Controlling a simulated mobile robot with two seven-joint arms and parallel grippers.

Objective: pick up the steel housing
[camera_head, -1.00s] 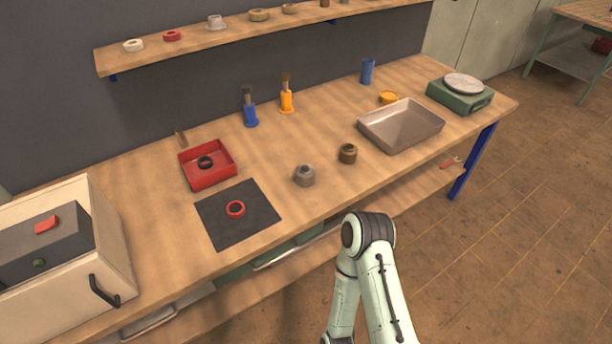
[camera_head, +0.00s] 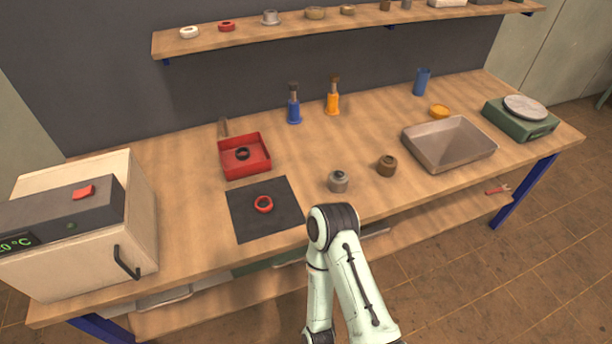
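A grey metal housing (camera_head: 338,181), which looks like the steel one, stands on the wooden bench near its front edge, just right of the black mat. A similar brown housing (camera_head: 387,165) stands to its right. Part of one of my pale green arms rises from the bottom of the picture, its dark joint just below the grey housing in the picture. Neither of my grippers is in view, and nothing is seen touching either housing.
A black mat (camera_head: 244,222) holds a red ring (camera_head: 263,204). A red tray (camera_head: 231,171) holds a dark ring. A metal tray (camera_head: 463,163) and a green scale (camera_head: 522,125) stand right. An oven (camera_head: 145,215) stands left. Bare bench surrounds the housings.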

